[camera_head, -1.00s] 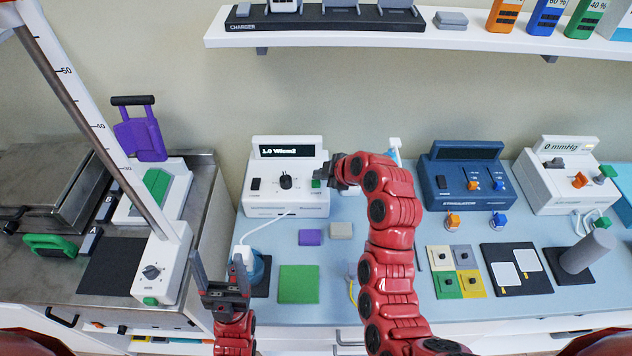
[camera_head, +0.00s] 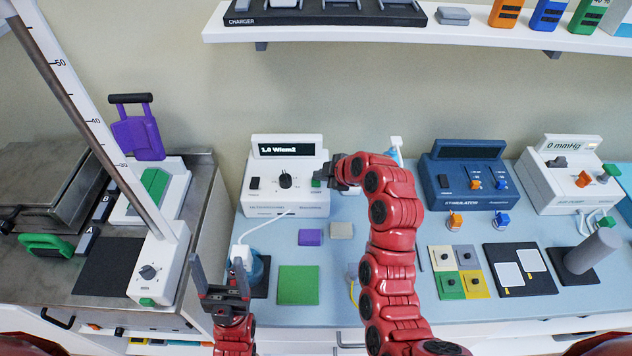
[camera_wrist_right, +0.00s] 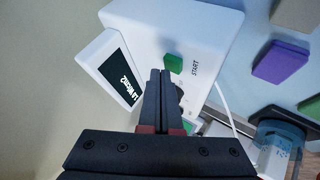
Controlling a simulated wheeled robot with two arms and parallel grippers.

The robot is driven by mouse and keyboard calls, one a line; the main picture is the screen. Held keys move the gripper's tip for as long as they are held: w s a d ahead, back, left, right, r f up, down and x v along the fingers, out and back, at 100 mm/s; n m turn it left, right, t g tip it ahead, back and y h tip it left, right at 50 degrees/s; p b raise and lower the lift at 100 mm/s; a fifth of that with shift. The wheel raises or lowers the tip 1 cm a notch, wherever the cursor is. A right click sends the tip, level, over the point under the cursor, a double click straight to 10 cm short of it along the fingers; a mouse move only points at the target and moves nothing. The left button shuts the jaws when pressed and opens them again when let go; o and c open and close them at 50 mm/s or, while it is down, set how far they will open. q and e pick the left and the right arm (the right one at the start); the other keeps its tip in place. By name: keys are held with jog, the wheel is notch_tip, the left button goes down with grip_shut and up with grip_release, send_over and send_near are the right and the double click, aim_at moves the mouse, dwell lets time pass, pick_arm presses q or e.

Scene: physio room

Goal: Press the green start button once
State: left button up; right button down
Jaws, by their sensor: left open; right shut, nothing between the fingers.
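The green start button (camera_head: 316,183) sits on the front right of the white ultrasound unit (camera_head: 262,197), whose display reads 1.0 W/cm2. In the right wrist view the green button (camera_wrist_right: 174,63) shows beside the word START. My right gripper (camera_head: 322,174) is shut and empty, right at the button. In the wrist view its fingertips (camera_wrist_right: 161,73) lie just beside the button; I cannot tell whether they touch it. My left gripper (camera_head: 219,270) is open and empty, low at the left near the bench's front edge.
A blue stimulator (camera_head: 470,181) and a white pressure unit (camera_head: 567,180) stand to the right. A purple block (camera_head: 310,237), a beige block (camera_head: 341,230) and a green pad (camera_head: 298,285) lie in front of the ultrasound unit. A shelf (camera_head: 380,34) runs above.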

aim_at(320, 184)
jog(key=shift+f+b, duration=0.5)
jog(key=shift+b, duration=0.2)
dwell(0.6)
jog(key=shift+r, duration=0.9)
jog(key=shift+r+b, duration=0.5)
jog(key=shift+r, duration=2)
jog(key=shift+s, duration=0.1)
